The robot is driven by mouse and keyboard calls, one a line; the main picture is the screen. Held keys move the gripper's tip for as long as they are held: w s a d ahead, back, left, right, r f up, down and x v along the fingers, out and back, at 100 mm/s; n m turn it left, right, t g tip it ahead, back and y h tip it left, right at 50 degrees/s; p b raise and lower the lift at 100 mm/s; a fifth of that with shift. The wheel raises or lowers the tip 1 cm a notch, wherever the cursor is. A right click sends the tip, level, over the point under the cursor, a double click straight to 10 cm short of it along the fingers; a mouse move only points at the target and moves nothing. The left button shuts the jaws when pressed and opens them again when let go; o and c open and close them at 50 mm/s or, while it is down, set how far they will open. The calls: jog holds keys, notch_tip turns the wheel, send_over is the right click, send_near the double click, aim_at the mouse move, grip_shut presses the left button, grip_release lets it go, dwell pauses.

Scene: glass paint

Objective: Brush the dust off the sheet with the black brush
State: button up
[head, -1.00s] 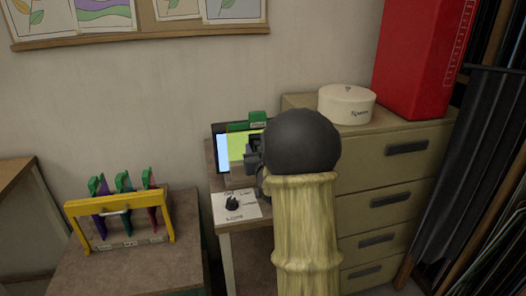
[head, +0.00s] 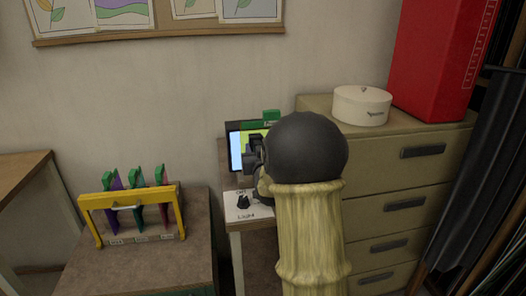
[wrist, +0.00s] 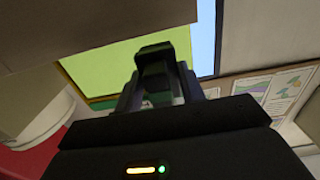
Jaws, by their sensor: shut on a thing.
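The yellow-green sheet (head: 248,136) lies against a lit blue-white panel (head: 236,152) on the small table, mostly hidden behind my arm in the head view. The sheet fills much of the upper left of the wrist view (wrist: 112,65). My gripper (head: 256,152) is in front of the panel; in the wrist view it (wrist: 155,88) is shut on a dark piece, the black brush (wrist: 154,62). The brush's bristles cannot be made out. Whether it touches the sheet, and any dust, cannot be told.
A white card with a black knob (head: 243,202) is at the table front. A drawer cabinet (head: 400,150) with a round cream box (head: 361,105) stands right. A yellow rack (head: 130,198) stands left.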

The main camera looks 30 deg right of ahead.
jog(key=shift+a, duration=0.2)
jog(key=shift+s+a+b, duration=0.1)
jog(key=shift+s+b, duration=0.2)
jog(key=shift+b+v, duration=1.1)
jog(key=shift+v, duration=1.5)
jog(key=shift+b+v, duration=0.7)
jog(key=shift+v, duration=0.8)
